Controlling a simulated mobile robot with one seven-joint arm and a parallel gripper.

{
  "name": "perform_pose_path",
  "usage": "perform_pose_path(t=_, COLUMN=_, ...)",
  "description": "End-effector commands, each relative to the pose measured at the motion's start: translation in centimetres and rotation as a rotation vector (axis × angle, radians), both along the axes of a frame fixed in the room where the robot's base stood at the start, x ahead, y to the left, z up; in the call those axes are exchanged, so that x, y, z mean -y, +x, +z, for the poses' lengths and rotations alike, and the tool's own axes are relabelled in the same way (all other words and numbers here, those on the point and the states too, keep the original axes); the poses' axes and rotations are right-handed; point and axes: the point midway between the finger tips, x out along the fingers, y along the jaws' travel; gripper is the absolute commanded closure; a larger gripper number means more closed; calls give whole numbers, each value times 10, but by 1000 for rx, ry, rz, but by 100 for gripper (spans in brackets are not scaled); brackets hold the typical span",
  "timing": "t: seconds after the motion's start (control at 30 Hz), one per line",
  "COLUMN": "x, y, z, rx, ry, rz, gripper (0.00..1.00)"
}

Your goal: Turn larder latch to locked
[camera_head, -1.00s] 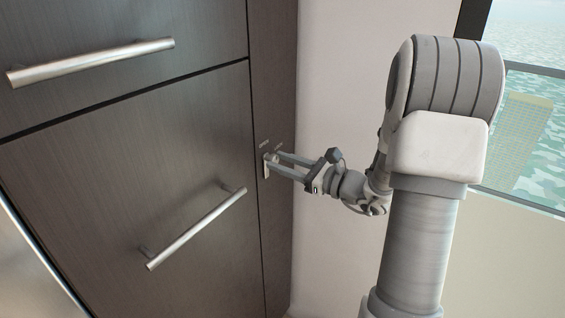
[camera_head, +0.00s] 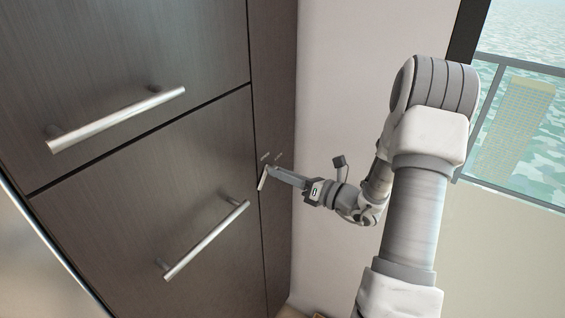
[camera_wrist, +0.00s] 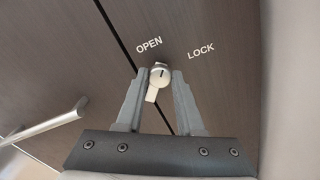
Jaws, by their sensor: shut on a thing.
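The larder latch (camera_wrist: 159,76) is a small silver knob with a short dark mark and a pale tab hanging below it, tilted to the lower left. Printed labels above it read OPEN (camera_wrist: 149,45) on the left and LOCK (camera_wrist: 201,51) on the right. The dark mark points roughly upward, between the labels. My gripper (camera_wrist: 159,78) is shut on the knob, one finger on each side. In the head view the latch tab (camera_head: 262,179) shows on the narrow side panel, with my gripper (camera_head: 271,172) reaching it from the right.
A lower drawer handle (camera_head: 207,240) stands out left of the latch, and an upper handle (camera_head: 116,121) is higher up. In the wrist view a bar handle (camera_wrist: 42,127) is at lower left. A pale wall (camera_head: 335,90) is close on the right of the panel.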

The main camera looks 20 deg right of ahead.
Motion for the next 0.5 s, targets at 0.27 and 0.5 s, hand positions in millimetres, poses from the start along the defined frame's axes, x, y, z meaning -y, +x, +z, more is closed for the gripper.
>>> perform_pose_path(t=0.27, x=1, y=0, z=5, rx=-147, ry=223, rz=-1, gripper=100)
perform_pose_path(t=0.5, x=1, y=0, z=5, rx=-270, ry=409, rz=-1, gripper=100)
